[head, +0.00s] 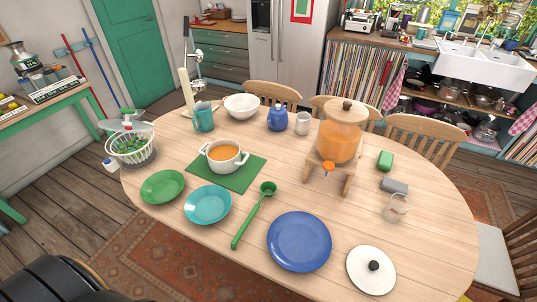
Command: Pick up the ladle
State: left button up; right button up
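A green ladle (252,218) lies on the wooden table (350,225) in the head view. Its bowl end points away toward the back, and its handle runs toward the near edge. It lies between the teal plate (208,205) on its left and the blue plate (299,241) on its right, apart from both. A white pot (224,164) of orange soup stands on a green mat (233,180) behind and left of it. Neither of my grippers shows in this view.
A green plate (162,187) and salad bowl (132,148) are at the left. An orange drink dispenser (340,140) on a wooden stand is right of the ladle. A white lid (371,270) lies near the front right. Chairs stand behind and right of the table.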

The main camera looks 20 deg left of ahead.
aim_at(267, 188)
jog(key=u, duration=0.85)
